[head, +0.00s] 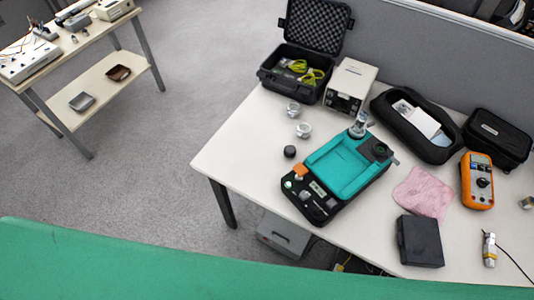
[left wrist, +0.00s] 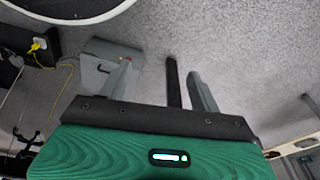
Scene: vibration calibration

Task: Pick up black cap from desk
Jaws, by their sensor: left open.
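The black cap (head: 290,151) is a small dark round piece on the white desk (head: 240,150), left of the teal-and-black device (head: 340,165). It stands apart from the things around it. My left gripper (left wrist: 160,82) shows in the left wrist view with its two grey fingers spread and nothing seen between them. Beyond the fingers are grey floor, a desk leg and a grey box. The cap is not seen in the left wrist view. Neither gripper shows in the head view.
Two small metal-and-glass pieces (head: 303,130) sit just behind the cap. An open black case (head: 296,75) and a white box (head: 350,86) stand at the back. An orange multimeter (head: 477,181) and black box (head: 420,241) are at the right. The desk's left part is clear.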

